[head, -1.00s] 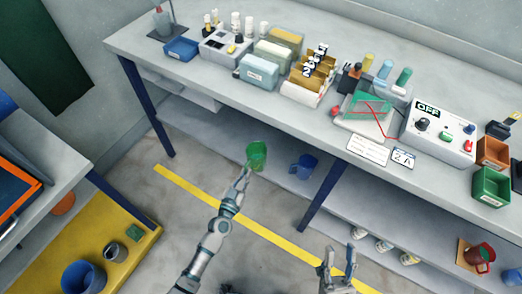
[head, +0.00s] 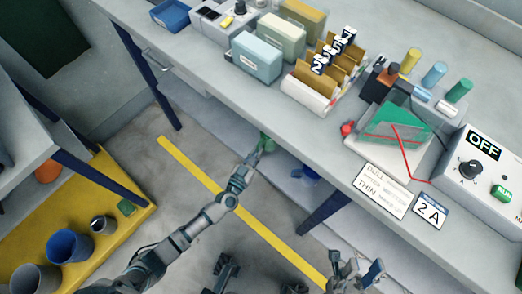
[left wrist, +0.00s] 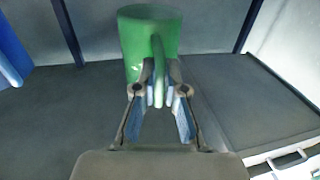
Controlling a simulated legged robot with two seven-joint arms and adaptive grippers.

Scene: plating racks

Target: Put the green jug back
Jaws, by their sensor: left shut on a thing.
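The green jug (left wrist: 145,38) stands upright in the left wrist view, with its handle towards me. My left gripper (left wrist: 160,98) is shut on that handle. In the head view the jug (head: 267,142) shows only in small part below the bench's front edge, at the end of my left gripper (head: 258,150). The bench top hides the rest. I cannot tell whether its base touches the lower shelf. My right gripper (head: 355,270) is at the bottom of the head view, fingers apart and empty.
A blue jug (head: 306,175) is partly hidden under the bench, right of the green jug. A dark blue bench leg (head: 322,212) stands nearby. The bench top (head: 215,88) holds boxes and a control panel (head: 485,180). A yellow mat (head: 35,232) with several vessels lies at left.

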